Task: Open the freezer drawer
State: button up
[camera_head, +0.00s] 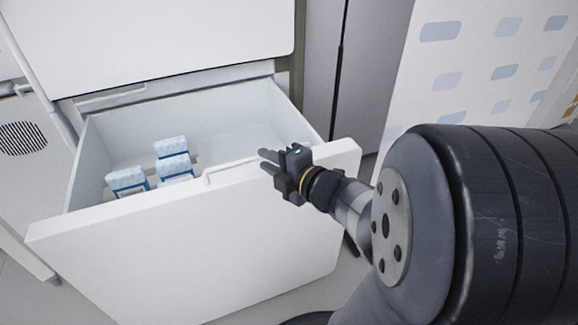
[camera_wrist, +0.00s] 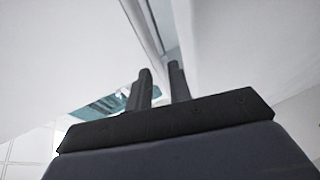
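The white freezer drawer (camera_head: 205,246) is pulled out, with its inside and front panel visible in the head view. A thin white handle (camera_head: 224,171) runs along the top of its front. My gripper (camera_head: 265,160) is at the handle's right end. In the wrist view my gripper (camera_wrist: 160,72) shows two dark fingers with a gap between them, and no thing is seen held there. I cannot tell whether a finger touches the handle.
Several blue-and-white boxes (camera_head: 173,147) stand in the drawer's left part. A closed white drawer (camera_head: 150,40) is above. Grey panels (camera_head: 345,60) and a white panel with blue patches (camera_head: 480,60) stand to the right.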

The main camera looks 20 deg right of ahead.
jog(key=p+v, duration=0.2)
jog(key=v, duration=0.5)
jog(key=shift+s, duration=0.15)
dwell(0.5)
jog(key=shift+b+x, duration=1.8)
jog(key=shift+x, duration=3.6)
jog(key=shift+r, duration=0.15)
